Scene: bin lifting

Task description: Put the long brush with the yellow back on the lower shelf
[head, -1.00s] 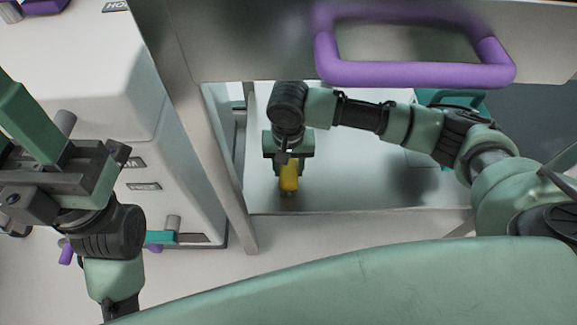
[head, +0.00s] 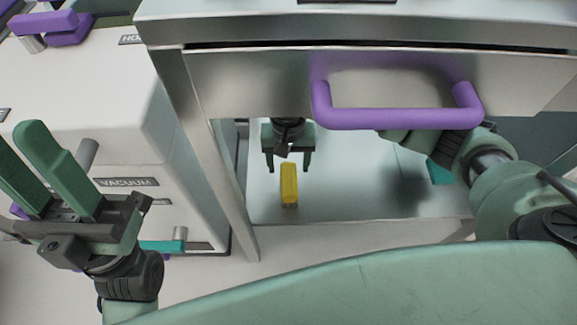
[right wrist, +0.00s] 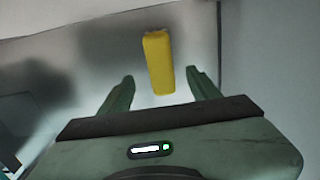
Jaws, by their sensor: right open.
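The brush with the yellow back (head: 289,183) lies on the lower shelf (head: 350,205), near its front edge, long side running front to back. Its bristles are mostly hidden under the back. My right gripper (head: 289,167) is open and empty, just behind the brush and apart from it. In the right wrist view the yellow brush (right wrist: 158,62) lies just beyond and between the open fingertips (right wrist: 163,80). My left gripper (head: 58,160) is raised at the left, its fingers apart with nothing between them.
A drawer with a purple handle (head: 398,118) is above the shelf and hides part of my right arm. A cabinet post (head: 222,190) stands left of the shelf. A white unit labelled VACUUM (head: 150,150) is further left. A teal object (head: 440,171) is at the shelf's right.

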